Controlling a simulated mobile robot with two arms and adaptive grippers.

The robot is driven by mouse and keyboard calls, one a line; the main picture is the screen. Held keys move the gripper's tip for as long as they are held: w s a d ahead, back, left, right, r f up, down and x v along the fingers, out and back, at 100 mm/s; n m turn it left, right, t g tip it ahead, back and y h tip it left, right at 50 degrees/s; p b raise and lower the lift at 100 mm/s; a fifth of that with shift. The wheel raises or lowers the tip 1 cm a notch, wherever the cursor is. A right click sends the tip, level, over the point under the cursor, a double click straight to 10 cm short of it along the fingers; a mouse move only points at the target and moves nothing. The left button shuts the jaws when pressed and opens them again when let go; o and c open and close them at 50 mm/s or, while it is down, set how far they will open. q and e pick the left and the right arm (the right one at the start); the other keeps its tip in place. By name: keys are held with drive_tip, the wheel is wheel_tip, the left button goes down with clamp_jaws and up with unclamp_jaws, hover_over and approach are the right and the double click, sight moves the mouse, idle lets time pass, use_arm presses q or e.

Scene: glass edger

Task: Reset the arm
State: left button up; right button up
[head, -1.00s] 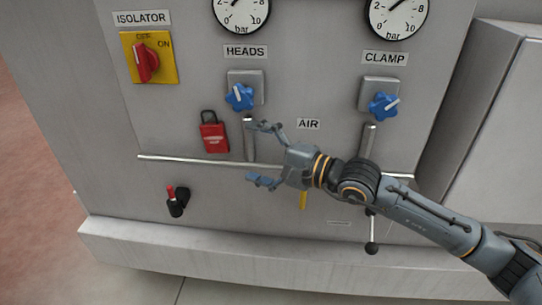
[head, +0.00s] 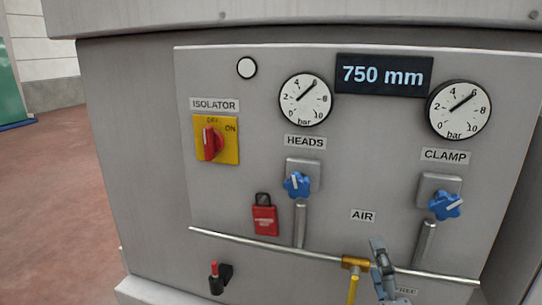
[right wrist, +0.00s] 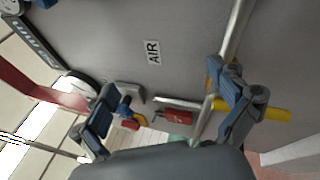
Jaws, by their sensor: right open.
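My right gripper (head: 381,262) shows only partly at the bottom right of the head view, just right of the brass air valve (head: 355,262) with its yellow lever (head: 353,289). In the right wrist view my right gripper (right wrist: 168,88) has its fingers wide apart with nothing held between them. The yellow lever (right wrist: 272,114) shows there behind the right-hand finger; whether they touch I cannot tell. The rest of my right arm is out of the head view. My left gripper is in neither view.
The panel carries the red isolator switch (head: 212,143), blue HEADS knob (head: 297,185), blue CLAMP knob (head: 445,205), two gauges and a 750 mm display (head: 383,75). A red padlock tag (head: 265,220) hangs above the pipe (head: 265,242). Open floor (head: 60,190) lies left.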

drive_tip(key=s+d+f+m+g+h, duration=0.2)
drive_tip(key=s+d+f+m+g, duration=0.25)
drive_tip(key=f, duration=0.45)
drive_tip(key=s+d+f+m+g+h, duration=0.1)
drive_tip(key=s+f+m+g, duration=0.3)
drive_tip(key=f+m, duration=0.5)
drive_tip(key=s+a+f+m+g+y, duration=0.25)
drive_tip(key=s+f+g, duration=0.25)
drive_tip(key=s+f, duration=0.25)
drive_tip(key=s+a+f+m+g+y, duration=0.1)
drive_tip(key=s+a+f+m+g, duration=0.2)
drive_tip(key=s+f+g, duration=0.45)
drive_tip(key=s+f+t, duration=0.1)
drive_tip(key=s+f, duration=0.1)
drive_tip(key=f, duration=1.1)
drive_tip(key=s+f+t, duration=0.1)
drive_tip(key=s+f, duration=0.1)
drive_tip(key=f, duration=1)
drive_tip(key=s+d+f+g, duration=0.1)
drive_tip(key=s+d+f, duration=0.2)
drive_tip(key=s+f, duration=1.2)
drive_tip(key=shift+s+d, duration=0.15)
drive_tip(key=shift+s, duration=0.15)
drive_tip(key=shift+f+h, duration=0.1)
drive_tip(key=shift+h, duration=0.15)
